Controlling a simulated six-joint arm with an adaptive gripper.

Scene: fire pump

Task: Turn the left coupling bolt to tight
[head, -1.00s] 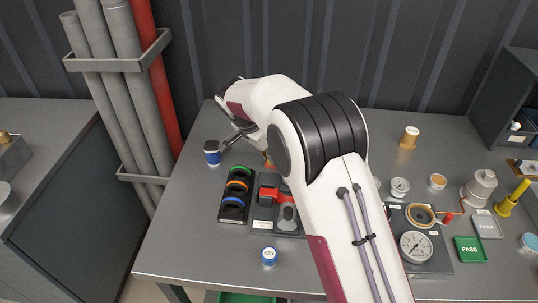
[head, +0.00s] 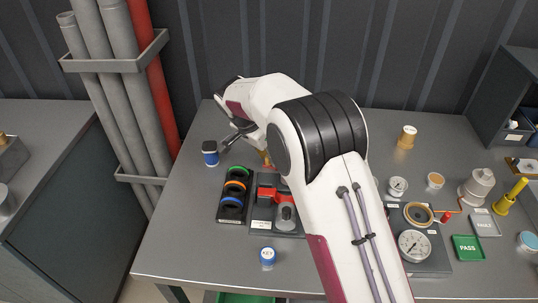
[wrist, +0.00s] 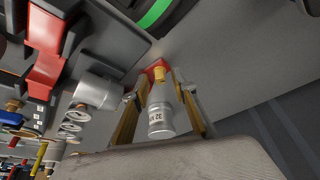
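The coupling fixture, a dark board with red clamps (head: 270,194) and a grey cylindrical fitting (head: 285,213), lies left of my arm in the head view. In the wrist view its red clamp (wrist: 48,65) and silver fitting (wrist: 98,90) are at the left. I cannot make out the left coupling bolt.
A rack of green, orange and blue rings (head: 234,196) stands left of the fixture. A blue-banded cylinder (head: 210,153) is behind it, and a blue KEY cap (head: 267,257) in front. Gauges (head: 413,245) and a green PASS tray (head: 467,247) are at the right. The front-left table is clear.

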